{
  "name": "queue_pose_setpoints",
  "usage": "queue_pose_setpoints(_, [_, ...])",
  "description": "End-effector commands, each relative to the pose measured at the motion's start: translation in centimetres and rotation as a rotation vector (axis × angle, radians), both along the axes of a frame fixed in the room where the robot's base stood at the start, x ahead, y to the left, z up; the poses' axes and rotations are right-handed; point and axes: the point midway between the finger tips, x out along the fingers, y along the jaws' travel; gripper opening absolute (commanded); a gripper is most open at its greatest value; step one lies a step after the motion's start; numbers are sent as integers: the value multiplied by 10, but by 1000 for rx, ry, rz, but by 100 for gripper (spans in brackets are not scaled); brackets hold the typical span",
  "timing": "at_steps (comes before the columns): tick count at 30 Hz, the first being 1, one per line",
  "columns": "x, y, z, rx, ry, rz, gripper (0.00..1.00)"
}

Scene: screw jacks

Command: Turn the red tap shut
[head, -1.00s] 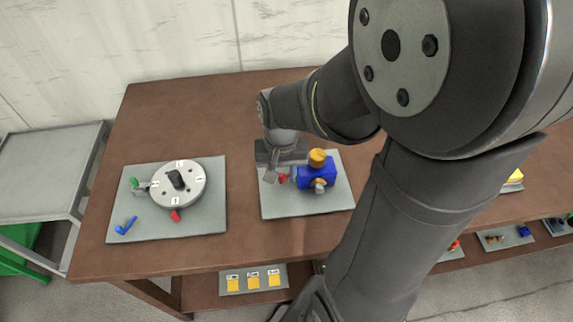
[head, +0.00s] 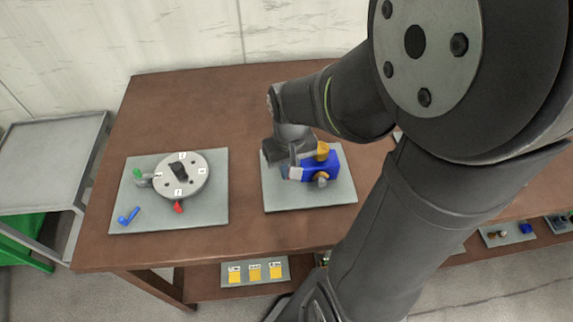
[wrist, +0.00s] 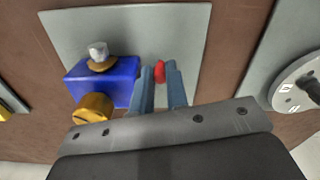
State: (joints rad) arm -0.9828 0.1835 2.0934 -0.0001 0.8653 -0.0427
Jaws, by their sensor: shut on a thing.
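The red tap (wrist: 160,72) shows as a small red piece between my fingertips in the wrist view. It sits beside the blue block (wrist: 112,80); the blue block also shows in the head view (head: 322,168). My gripper (wrist: 161,76) is shut on the red tap, with one finger on each side of it. In the head view my gripper (head: 289,170) is at the left end of the blue block and hides the red tap. A yellow knob (wrist: 94,107) and a pale fitting (wrist: 98,53) are on the block.
The block stands on a grey plate (head: 285,198) on the brown table (head: 240,110). To the left, another grey plate (head: 150,222) bears a round grey disc (head: 195,187), a red piece (head: 179,207) and a blue handle (head: 128,217). Bare table lies between the plates.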

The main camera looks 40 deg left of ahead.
Motion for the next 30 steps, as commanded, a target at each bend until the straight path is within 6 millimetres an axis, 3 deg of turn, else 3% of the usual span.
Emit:
queue_pose_setpoints(15, [8, -15, 1, 1, -2, 353, 0])
queue_pose_setpoints(30, [10, -17, 1, 1, -2, 438, 0])
